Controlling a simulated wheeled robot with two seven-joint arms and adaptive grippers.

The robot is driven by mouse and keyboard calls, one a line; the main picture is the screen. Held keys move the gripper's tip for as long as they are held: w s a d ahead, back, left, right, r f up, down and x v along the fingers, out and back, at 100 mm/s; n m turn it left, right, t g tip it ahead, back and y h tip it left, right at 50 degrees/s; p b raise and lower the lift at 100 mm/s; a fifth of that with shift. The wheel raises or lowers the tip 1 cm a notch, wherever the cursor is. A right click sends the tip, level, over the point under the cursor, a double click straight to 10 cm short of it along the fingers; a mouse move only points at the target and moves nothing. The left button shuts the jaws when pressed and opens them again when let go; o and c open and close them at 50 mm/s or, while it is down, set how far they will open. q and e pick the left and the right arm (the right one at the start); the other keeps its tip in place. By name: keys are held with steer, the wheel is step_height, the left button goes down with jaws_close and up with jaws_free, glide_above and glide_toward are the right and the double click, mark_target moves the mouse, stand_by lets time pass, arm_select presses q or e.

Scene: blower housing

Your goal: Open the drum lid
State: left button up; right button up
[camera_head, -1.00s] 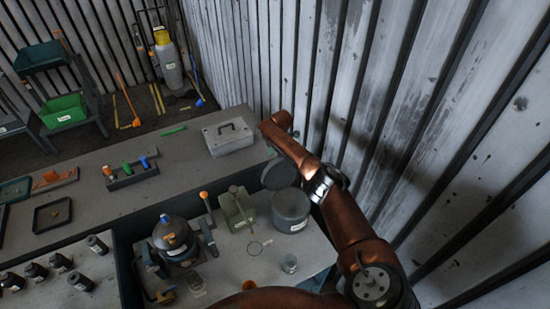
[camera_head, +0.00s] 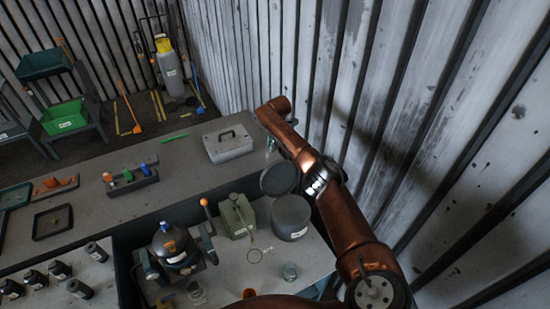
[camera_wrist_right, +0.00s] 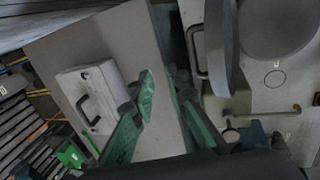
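The dark grey drum (camera_head: 291,220) stands at the right end of the near bench. Its round lid (camera_head: 279,178) is raised steeply at the drum's back left side, so the lid is open. In the right wrist view the lid (camera_wrist_right: 222,45) shows edge-on beside the drum (camera_wrist_right: 280,25). My right gripper (camera_head: 270,145) is behind the lid, small and partly hidden in the head view. In the right wrist view its green fingers (camera_wrist_right: 163,90) are spread with nothing between them, apart from the lid. My left gripper is out of view.
A grey case (camera_head: 228,145) with a handle sits on the back bench, left of my right gripper. An olive can (camera_head: 237,216) and a blower housing (camera_head: 175,247) stand left of the drum. A glass jar (camera_head: 290,271) is in front. The corrugated wall (camera_head: 420,130) is close on the right.

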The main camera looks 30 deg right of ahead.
steer(key=v, duration=1)
steer(key=shift+s, duration=0.4)
stand_by(0.6)
